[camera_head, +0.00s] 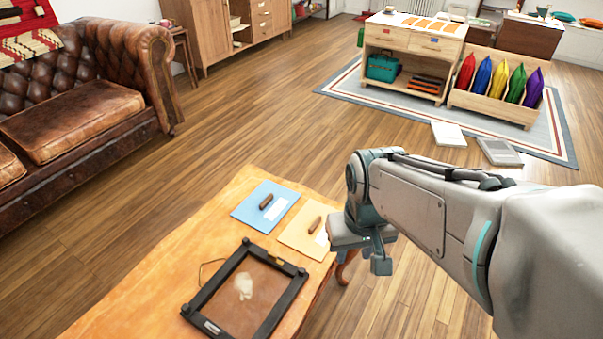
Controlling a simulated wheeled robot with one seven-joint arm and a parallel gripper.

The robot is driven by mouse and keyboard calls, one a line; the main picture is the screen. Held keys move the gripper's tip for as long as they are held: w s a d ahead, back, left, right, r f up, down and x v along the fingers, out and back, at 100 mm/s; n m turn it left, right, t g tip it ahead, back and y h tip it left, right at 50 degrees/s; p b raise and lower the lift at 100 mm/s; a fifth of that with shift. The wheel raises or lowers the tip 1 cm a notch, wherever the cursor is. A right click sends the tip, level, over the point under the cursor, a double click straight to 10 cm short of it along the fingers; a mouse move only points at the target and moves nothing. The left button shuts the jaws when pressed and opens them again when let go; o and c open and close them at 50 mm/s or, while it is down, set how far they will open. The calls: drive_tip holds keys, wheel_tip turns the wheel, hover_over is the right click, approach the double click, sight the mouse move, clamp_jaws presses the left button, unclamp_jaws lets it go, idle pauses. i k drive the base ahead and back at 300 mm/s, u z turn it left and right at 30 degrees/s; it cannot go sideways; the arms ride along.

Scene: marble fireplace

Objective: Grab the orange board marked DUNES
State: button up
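A pale orange-tan board (300,234) with a brown bar handle and a white label lies flat near the right edge of the wooden table (160,265). The label is too small to read, so I cannot confirm DUNES. A blue board (252,203) with a similar handle and label lies beside it, to the upper left. My gripper (374,262) is just right of the tan board and appears apart from its handle. The gripper is seen from the side; its finger gap is unclear, and nothing shows held in it. The hand covers a little of the board's right side.
A black-framed tray or panel (280,309) lies nearer on the table. A leather sofa (95,125) stands at left. A cabinet (408,60) and a bin of coloured cushions (483,108) stand on the rug behind. Flat items lie on its near edge. Open wood floor surrounds the table.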

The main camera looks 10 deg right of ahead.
sight(307, 235)
drive_tip(key=k, duration=0.5)
drive_tip(key=z, duration=1)
drive_tip(key=i, duration=0.65)
drive_tip(key=u, duration=1)
drive_tip(key=i, duration=0.5)
drive_tip(key=z, duration=0.05)
